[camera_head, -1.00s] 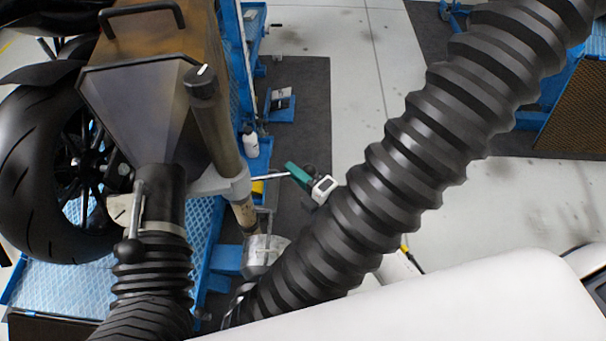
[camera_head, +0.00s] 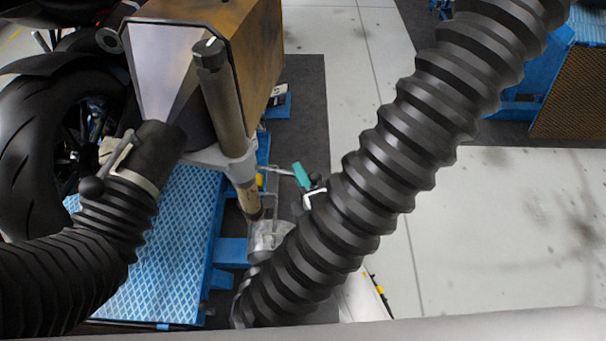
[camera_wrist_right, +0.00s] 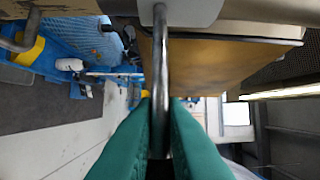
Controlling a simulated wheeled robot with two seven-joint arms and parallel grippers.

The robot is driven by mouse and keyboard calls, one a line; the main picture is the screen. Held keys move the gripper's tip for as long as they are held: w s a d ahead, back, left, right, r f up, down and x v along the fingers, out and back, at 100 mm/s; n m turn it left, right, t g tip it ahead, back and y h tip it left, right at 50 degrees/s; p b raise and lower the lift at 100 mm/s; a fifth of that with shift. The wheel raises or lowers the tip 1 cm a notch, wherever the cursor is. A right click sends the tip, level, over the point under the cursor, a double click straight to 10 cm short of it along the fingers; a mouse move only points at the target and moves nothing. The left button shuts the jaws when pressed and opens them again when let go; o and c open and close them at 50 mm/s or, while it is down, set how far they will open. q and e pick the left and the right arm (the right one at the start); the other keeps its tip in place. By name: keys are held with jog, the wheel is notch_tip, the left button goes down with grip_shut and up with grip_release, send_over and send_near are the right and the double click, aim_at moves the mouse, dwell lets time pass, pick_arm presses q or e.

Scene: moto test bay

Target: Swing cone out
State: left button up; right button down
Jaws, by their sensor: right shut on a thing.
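The cone (camera_head: 165,75) is a pale, tapering metal hood on the front of a brown box (camera_head: 255,60). Its narrow lower end meets a black hose collar (camera_head: 150,150). The box is carried beside a grey upright post (camera_head: 222,100) with a dark cap. A thin metal handle bar (camera_head: 277,171) reaches right from the post's bracket. My right gripper (camera_head: 302,177), with teal fingers, is at the bar's right end. In the right wrist view the teal fingers (camera_wrist_right: 160,110) are closed around the dark metal bar (camera_wrist_right: 160,60). My left gripper is out of view.
A motorcycle rear wheel (camera_head: 35,150) stands at the left, close to the hose. A blue tread-plate platform (camera_head: 165,250) lies below the cone. A thick black ribbed hose (camera_head: 400,150) crosses diagonally at the right. Open pale floor (camera_head: 500,230) lies beyond it.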

jog(key=shift+d+f, duration=0.1)
jog(key=c, duration=1.5)
grip_release()
jog(key=shift+b+v, duration=1.5)
jog(key=shift+v, duration=4.55)
jog(key=shift+d, duration=0.1)
